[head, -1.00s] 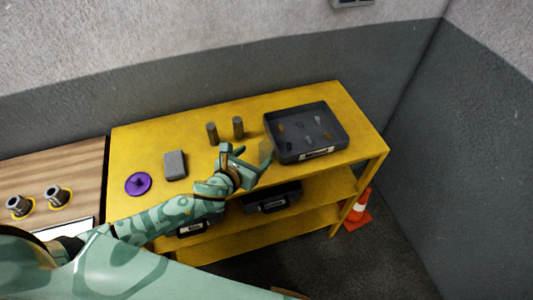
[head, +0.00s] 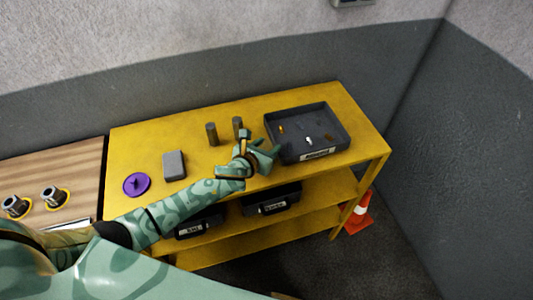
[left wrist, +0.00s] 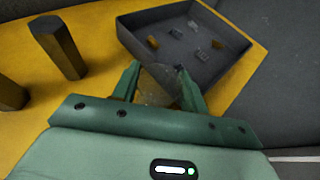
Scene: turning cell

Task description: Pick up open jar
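A small see-through open jar (left wrist: 160,86) shows faintly between the fingers of my left gripper (left wrist: 158,82) in the left wrist view. It stands on the yellow bench, near the dark tray's front left corner. In the head view my left gripper (head: 261,145) is low over the bench, with its fingers apart. One finger is on each side of the jar. I cannot make out firm contact, and the jar is mostly hidden in the head view. My right gripper is not in view.
A dark tray (head: 342,121) with several small parts lies just beyond. Two dark cylinders (head: 212,134) (head: 238,126) stand close behind the gripper. A grey block (head: 174,165) and a purple disc (head: 137,184) lie left. Black bins (head: 273,206) sit on the shelf below.

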